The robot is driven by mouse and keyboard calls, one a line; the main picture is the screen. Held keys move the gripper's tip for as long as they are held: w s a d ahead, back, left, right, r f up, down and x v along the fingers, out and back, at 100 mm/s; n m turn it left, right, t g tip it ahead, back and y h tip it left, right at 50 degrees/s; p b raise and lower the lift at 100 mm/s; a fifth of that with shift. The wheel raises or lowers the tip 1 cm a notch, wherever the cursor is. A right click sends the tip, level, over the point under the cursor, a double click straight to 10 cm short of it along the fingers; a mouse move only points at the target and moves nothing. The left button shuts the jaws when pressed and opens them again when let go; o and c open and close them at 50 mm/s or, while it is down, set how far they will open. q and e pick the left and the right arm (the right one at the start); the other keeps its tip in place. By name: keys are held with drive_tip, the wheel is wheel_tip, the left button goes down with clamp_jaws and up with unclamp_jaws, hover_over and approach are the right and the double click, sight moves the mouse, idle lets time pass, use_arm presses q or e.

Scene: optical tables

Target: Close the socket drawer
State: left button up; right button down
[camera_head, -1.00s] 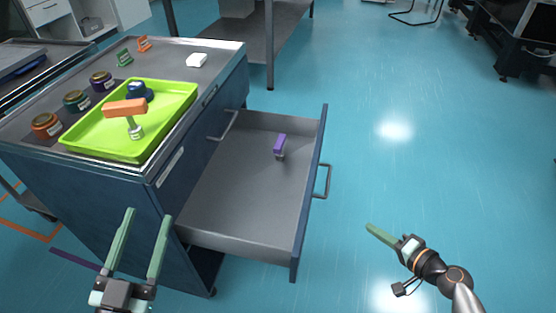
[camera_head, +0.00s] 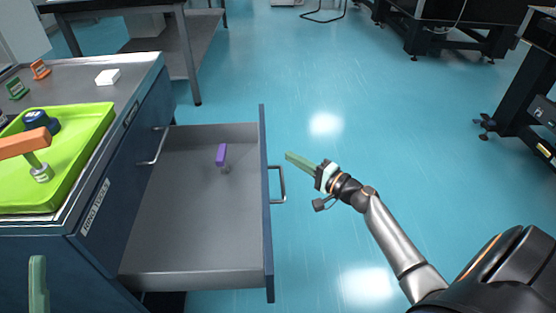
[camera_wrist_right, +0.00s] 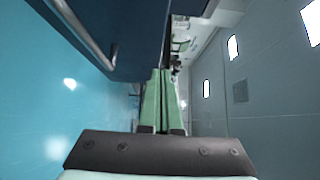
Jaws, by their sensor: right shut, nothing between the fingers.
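The socket drawer (camera_head: 190,210) is pulled out of the blue cabinet (camera_head: 135,125) in the head view. A purple-handled tool (camera_head: 221,156) is inside it. The drawer's front panel (camera_head: 266,240) faces right and carries a metal handle (camera_head: 279,184). My right gripper (camera_head: 288,156) is shut and empty, just right of the panel near the handle. In the right wrist view, its green fingers (camera_wrist_right: 160,98) are together, with the handle (camera_wrist_right: 85,38) at the upper left. Of my left gripper, one green finger (camera_head: 38,285) shows at the lower left edge; the rest is out of frame.
A green tray (camera_head: 60,180) with an orange-handled tool (camera_head: 28,143) and a blue-topped object (camera_head: 40,121) sits on the cabinet. A white block (camera_head: 108,77) lies behind it. A dark bench (camera_head: 525,85) stands at the right. The floor (camera_head: 360,110) between is clear.

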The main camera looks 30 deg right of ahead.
sight(281, 177)
drive_tip(key=w+a, duration=0.2)
drive_tip(key=a, duration=0.1)
use_arm(q)
drive_tip(key=shift+w+a+f+n+y, duration=0.1)
drive_tip(key=shift+w+f+n+y, duration=0.3)
drive_tip(key=shift+w+f+y, duration=0.25)
use_arm(e)
drive_tip(key=shift+w+a, duration=0.15)
drive_tip(key=shift+a, duration=0.15)
use_arm(q)
drive_tip(key=shift+f, duration=0.15)
use_arm(e)
drive_tip(key=shift+w+a, duration=0.1)
